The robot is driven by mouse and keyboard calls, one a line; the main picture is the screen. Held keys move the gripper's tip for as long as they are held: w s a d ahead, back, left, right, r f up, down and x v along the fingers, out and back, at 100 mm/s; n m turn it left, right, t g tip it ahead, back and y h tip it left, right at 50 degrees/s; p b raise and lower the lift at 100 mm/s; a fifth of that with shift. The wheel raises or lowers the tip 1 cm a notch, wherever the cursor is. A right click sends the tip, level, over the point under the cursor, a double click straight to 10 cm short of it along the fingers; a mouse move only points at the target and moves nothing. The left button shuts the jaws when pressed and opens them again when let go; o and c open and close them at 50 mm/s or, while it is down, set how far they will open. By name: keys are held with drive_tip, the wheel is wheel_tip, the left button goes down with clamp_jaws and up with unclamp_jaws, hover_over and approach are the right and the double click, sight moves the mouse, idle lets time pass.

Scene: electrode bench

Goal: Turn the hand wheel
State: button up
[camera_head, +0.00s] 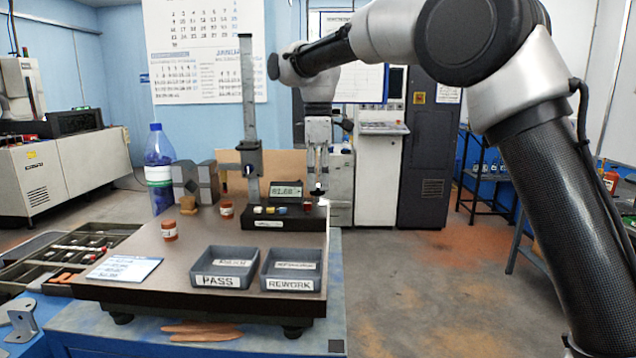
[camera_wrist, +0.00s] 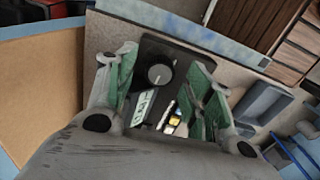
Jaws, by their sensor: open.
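The hand wheel (camera_wrist: 158,75) is a round dark knob with a pale mark on top. It sits on the black base (camera_wrist: 150,48) of the height gauge, between my fingers in the wrist view. In the head view the gauge's upright column (camera_head: 248,100) rises behind the base, and the wheel is small and hard to make out at the base's right end. My gripper (camera_head: 318,178) points down over that end. In the wrist view its green-padded fingers (camera_wrist: 163,88) are spread to either side of the wheel. I cannot tell whether they touch it.
A display (camera_head: 286,192) and several coloured buttons (camera_head: 283,209) are on the base, left of my gripper. The PASS tray (camera_head: 224,280) and REWORK tray (camera_head: 293,284) stand in front. Small copper-coloured parts (camera_head: 169,231) stand left. Open floor lies right of the bench.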

drive_tip(key=shift+f, duration=0.7)
drive_tip(key=c, duration=1)
drive_tip(key=shift+m, duration=0.4)
drive_tip(key=m, duration=0.4)
drive_tip(key=shift+m, duration=0.4)
drive_tip(key=m, duration=0.5)
drive_tip(key=shift+s, duration=0.1)
